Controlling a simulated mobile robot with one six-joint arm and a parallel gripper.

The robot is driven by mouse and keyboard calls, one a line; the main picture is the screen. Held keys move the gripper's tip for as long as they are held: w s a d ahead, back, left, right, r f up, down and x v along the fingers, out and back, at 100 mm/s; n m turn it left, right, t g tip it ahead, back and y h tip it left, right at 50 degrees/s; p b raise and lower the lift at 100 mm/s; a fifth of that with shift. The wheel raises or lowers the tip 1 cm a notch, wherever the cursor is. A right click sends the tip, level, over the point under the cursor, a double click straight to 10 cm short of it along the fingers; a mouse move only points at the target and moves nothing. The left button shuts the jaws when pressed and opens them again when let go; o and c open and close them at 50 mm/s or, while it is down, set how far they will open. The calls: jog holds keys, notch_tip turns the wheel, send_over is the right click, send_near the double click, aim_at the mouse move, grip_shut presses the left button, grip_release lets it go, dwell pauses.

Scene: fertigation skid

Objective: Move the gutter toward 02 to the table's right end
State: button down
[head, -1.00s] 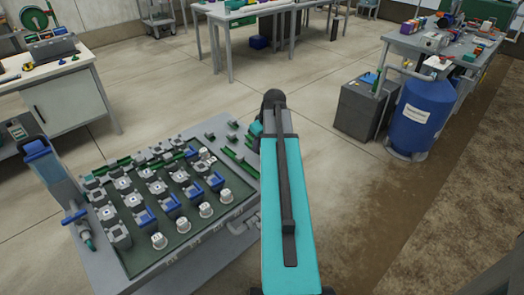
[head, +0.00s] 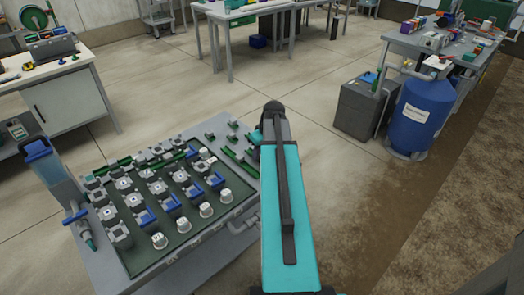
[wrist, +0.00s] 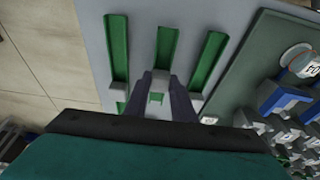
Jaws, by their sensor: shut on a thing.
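Three green gutters lie on the grey plate in the wrist view: a left one (wrist: 117,45), a middle one (wrist: 166,46) and a right one (wrist: 209,62). My gripper (wrist: 158,86) is at the near end of the middle gutter. Its dark fingers are shut around a small grey block with green on it (wrist: 156,98). I cannot tell whether this block is part of the gutter. No 02 mark is readable.
A dark green board (head: 180,240) with several grey and blue fittings and white caps fills most of the table (head: 110,275). A blue tank (head: 412,115) and a grey cabinet (head: 362,105) stand at the right. Open floor lies between.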

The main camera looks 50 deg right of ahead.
jog(key=shift+f, duration=0.2)
jog(key=c, duration=1.5)
grip_release()
jog(key=shift+r, duration=0.25)
jog(key=shift+b+v, duration=0.65)
jog(key=shift+v, duration=5.3)
